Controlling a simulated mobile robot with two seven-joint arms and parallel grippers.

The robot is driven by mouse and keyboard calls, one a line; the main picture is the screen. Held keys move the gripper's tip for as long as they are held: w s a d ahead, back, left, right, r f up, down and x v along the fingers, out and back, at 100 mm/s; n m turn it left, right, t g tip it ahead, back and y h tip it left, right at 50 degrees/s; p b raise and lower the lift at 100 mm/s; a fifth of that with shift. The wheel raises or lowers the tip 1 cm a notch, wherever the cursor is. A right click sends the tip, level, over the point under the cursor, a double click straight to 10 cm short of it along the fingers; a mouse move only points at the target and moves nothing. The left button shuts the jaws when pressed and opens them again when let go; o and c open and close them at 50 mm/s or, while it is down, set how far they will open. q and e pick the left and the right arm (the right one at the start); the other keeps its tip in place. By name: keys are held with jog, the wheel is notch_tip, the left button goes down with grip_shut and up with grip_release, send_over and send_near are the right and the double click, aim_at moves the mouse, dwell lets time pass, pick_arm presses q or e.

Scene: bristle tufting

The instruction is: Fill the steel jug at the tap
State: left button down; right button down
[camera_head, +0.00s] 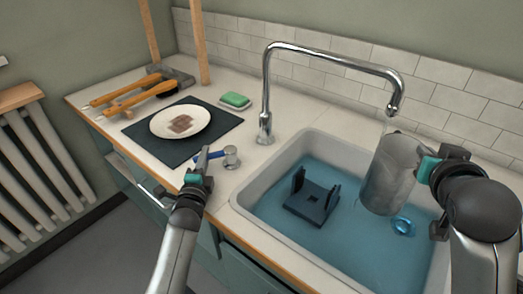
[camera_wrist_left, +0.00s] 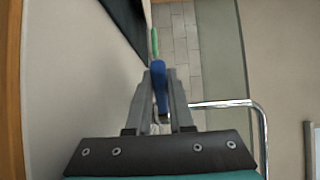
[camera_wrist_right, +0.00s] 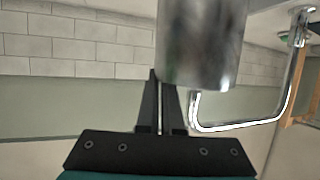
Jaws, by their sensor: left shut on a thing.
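The steel jug (camera_head: 388,178) is held roughly upright above the sink, its mouth just below the tap spout (camera_head: 393,108). It also shows in the right wrist view (camera_wrist_right: 203,45). My right gripper (camera_head: 428,168) is at the jug's right side, its fingers close together, apparently on the handle, which is mostly hidden. My left gripper (camera_head: 203,164) is shut on the blue tap lever (camera_head: 212,155), which joins a metal knob (camera_head: 231,156) on the counter. The blue lever shows between the fingers in the left wrist view (camera_wrist_left: 159,82). I cannot make out the jug's inside.
The sink (camera_head: 258,183) has a blue floor with a dark stand (camera_head: 312,203) and a small blue ring (camera_head: 403,226). A plate (camera_head: 164,124) lies on a dark mat (camera_head: 213,137), near a green sponge (camera_head: 235,100) and wooden-handled tools (camera_head: 130,98).

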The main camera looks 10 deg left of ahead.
pick_arm(q)
jog(key=shift+s+d+r+n+y, duration=0.15)
jog(key=shift+s+d+n+y, duration=0.1)
jog(key=shift+n+y, duration=0.25)
jog(key=c, duration=0.8)
grip_release()
jog(key=shift+s, duration=0.1)
jog(key=shift+s+d, duration=0.2)
jog(key=shift+s, duration=1)
jog(key=shift+s+d, duration=0.15)
jog(key=shift+s, duration=1)
jog(key=shift+s+d, duration=0.2)
jog(key=shift+s, duration=1)
